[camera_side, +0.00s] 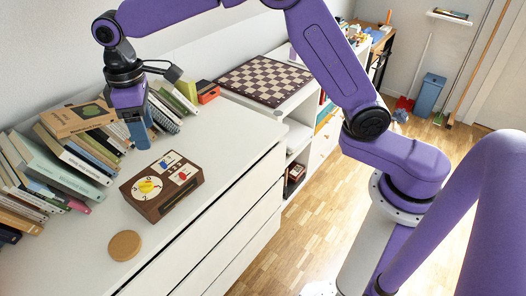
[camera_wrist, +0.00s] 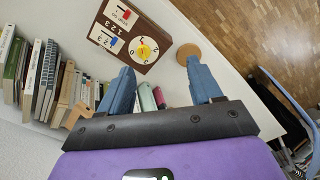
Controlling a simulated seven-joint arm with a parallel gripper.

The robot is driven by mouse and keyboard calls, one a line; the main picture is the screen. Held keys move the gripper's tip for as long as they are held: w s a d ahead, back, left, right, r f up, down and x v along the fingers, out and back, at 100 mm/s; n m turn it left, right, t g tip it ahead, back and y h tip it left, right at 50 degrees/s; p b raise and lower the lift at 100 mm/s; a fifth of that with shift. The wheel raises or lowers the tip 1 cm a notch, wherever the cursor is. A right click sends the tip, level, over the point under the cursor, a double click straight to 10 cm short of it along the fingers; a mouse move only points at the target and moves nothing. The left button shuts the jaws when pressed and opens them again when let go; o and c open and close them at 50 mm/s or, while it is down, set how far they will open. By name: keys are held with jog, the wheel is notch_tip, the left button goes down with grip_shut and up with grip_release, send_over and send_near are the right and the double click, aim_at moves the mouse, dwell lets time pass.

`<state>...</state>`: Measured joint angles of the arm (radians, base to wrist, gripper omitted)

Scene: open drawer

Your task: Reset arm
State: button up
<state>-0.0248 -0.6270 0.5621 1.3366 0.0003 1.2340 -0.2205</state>
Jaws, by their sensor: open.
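My gripper (camera_side: 139,134) hangs from the purple arm over the white dresser top (camera_side: 222,150), pointing down near the back row of books. In the wrist view my gripper (camera_wrist: 163,88) shows two blue fingers spread wide apart with nothing between them. The dresser drawers (camera_side: 232,212) look closed in the side view.
Leaning books (camera_side: 62,160) line the wall on the left, and more books (camera_side: 172,100) stand behind my gripper. A round cork coaster (camera_side: 125,245) lies near the front left. A chessboard (camera_side: 264,80) lies on the shelf behind. The dresser top right of the box is clear.

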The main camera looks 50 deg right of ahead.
jog(key=s+d+n, duration=0.1)
jog(key=s+d, duration=0.6)
jog(key=s, duration=0.3)
jog(key=s+d+f, duration=0.1)
jog(key=s+d, duration=0.6)
jog(key=s, duration=0.4)
jog(key=s+d+f+n, duration=0.1)
jog(key=s+d, duration=0.7)
jog(key=s, duration=0.3)
jog(key=shift+s+n, duration=0.15)
jog(key=shift+n, duration=0.15)
